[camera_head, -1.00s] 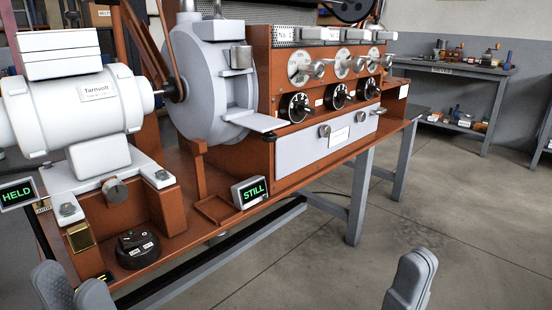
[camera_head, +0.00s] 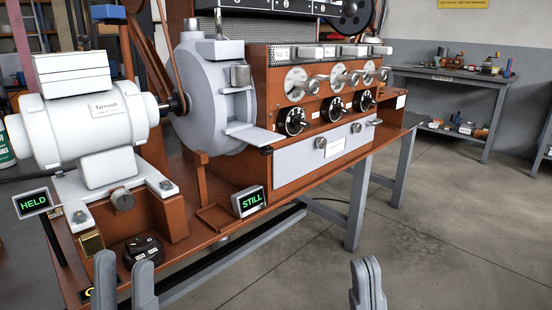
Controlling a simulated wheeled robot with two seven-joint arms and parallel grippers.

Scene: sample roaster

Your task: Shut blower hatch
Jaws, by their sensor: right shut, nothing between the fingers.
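The grey round blower housing (camera_head: 200,125) stands left of the rust-red control cabinet. A flat pale flap (camera_head: 257,139) juts out from its lower right side, roughly level; it looks like the hatch standing open, though its hinge is hard to make out. A small block (camera_head: 240,76) sits higher on the housing's face. My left gripper (camera_head: 124,275) is low at the left, in front of the machine's near edge, its fingers apart and empty. My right gripper (camera_head: 368,280) is low at the right over the floor, fingers together and empty. Both are well short of the flap.
A white motor (camera_head: 90,120) stands left of the blower, with a belt between. A "STILL" display (camera_head: 248,201), a "HELD" display (camera_head: 32,203) and a black dial (camera_head: 142,249) sit along the front. Knobs line the cabinet (camera_head: 295,121). Floor at the right is clear.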

